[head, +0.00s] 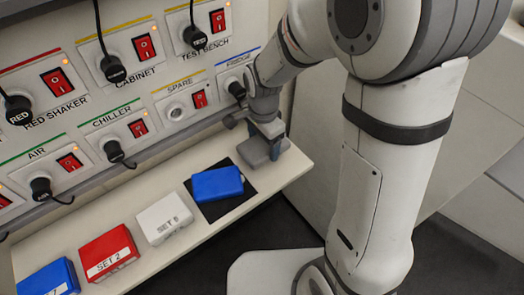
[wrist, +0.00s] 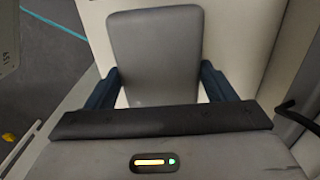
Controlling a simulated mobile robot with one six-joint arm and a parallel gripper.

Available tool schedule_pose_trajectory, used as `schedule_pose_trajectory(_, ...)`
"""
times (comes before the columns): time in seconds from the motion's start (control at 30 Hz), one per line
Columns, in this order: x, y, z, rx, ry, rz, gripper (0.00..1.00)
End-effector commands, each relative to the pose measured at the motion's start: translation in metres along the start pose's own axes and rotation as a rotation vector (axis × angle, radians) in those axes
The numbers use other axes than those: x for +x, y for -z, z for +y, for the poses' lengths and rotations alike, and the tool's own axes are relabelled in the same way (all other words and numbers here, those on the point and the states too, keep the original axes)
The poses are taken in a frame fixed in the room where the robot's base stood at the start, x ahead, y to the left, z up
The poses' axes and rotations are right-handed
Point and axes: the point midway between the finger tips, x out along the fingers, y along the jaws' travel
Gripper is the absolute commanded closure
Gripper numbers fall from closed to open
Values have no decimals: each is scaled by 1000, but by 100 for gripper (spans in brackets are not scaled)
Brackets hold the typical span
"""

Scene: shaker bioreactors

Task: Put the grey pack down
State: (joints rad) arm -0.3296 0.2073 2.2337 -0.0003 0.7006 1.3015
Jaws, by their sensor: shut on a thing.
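My gripper (head: 266,128) is above the right end of the pale shelf (head: 292,168) in the head view. It is shut on the grey pack (head: 256,152), which is low over the shelf, just behind and right of the black mat (head: 238,203). I cannot tell whether the pack touches the shelf. In the wrist view the grey pack (wrist: 155,45) fills the upper middle, with a dark blue finger of my gripper (wrist: 158,82) on each side. A blue pack (head: 217,183) lies on the black mat.
Left along the shelf lie a white pack marked SET 5 (head: 165,218), a red pack marked SET 2 (head: 108,253) and another blue pack (head: 48,279). Behind stands a socket panel (head: 160,80) with red switches and black plugs. The shelf's front edge is close.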

Motion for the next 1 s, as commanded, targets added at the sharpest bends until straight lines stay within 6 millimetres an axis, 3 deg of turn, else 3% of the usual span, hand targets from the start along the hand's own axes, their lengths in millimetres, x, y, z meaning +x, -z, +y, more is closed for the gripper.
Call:
schedule_pose_trajectory(0.3, 40, 0, 0, 1, -2, -1, 59)
schedule_pose_trajectory(0.73, 48, 1, 0, 2, 1, 0, 59)
schedule_pose_trajectory(0.77, 46, 1, 0, 2, 0, 0, 21)
schedule_pose_trajectory(1.0, 46, 1, 0, 2, 0, 0, 1)
